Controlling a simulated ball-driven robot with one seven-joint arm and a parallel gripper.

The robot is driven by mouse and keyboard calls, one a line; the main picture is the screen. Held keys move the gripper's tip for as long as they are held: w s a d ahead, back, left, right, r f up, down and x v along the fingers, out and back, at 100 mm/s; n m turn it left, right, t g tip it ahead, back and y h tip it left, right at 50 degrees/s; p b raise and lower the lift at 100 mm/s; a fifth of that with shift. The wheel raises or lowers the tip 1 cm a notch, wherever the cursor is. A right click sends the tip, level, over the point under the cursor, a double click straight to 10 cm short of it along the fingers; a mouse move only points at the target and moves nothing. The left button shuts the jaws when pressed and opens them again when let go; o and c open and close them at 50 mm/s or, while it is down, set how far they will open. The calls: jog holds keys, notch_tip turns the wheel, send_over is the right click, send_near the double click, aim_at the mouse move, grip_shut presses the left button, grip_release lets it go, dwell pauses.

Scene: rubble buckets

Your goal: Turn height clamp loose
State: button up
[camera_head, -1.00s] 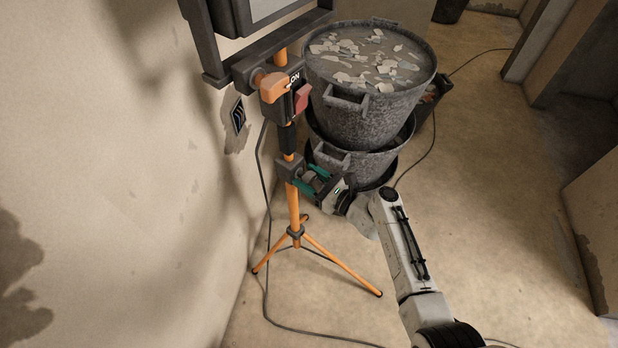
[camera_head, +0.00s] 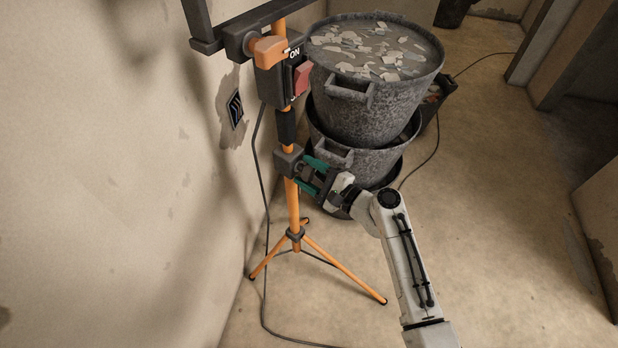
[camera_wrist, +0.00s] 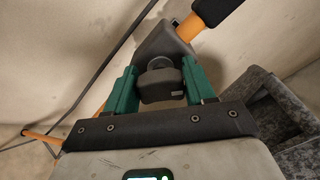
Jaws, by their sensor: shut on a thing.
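The height clamp (camera_head: 287,160) is a dark block around the orange pole of a tripod stand (camera_head: 292,205). It also shows in the wrist view (camera_wrist: 165,42), with a dark knob (camera_wrist: 160,82) on its near side. My gripper (camera_head: 312,174) has green fingers, one on each side of the knob, and is shut on it. In the wrist view the gripper (camera_wrist: 160,86) spans the knob from left and right. In the head view the fingers hide most of the knob.
Stacked rubble buckets (camera_head: 365,110) stand close behind the gripper. A cable (camera_head: 263,240) runs along the wall and floor. Floor at right is clear.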

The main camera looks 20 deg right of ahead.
jog(key=n+b, duration=0.2)
jog(key=f+n+b, duration=0.1)
jog(key=n+b, duration=0.2)
jog(key=shift+n, duration=0.3)
jog(key=n+b, duration=0.3)
jog(key=shift+r+n+b, duration=0.1)
jog(key=shift+n+b, duration=0.2)
jog(key=shift+r, duration=0.1)
jog(key=o, duration=1)
jog(key=shift+c, duration=0.2)
jog(key=shift+s, duration=0.15)
jog(key=v, duration=1)
jog(key=shift+s+d, duration=0.15)
jog(key=shift+s, duration=0.15)
jog(key=shift+r, duration=0.1)
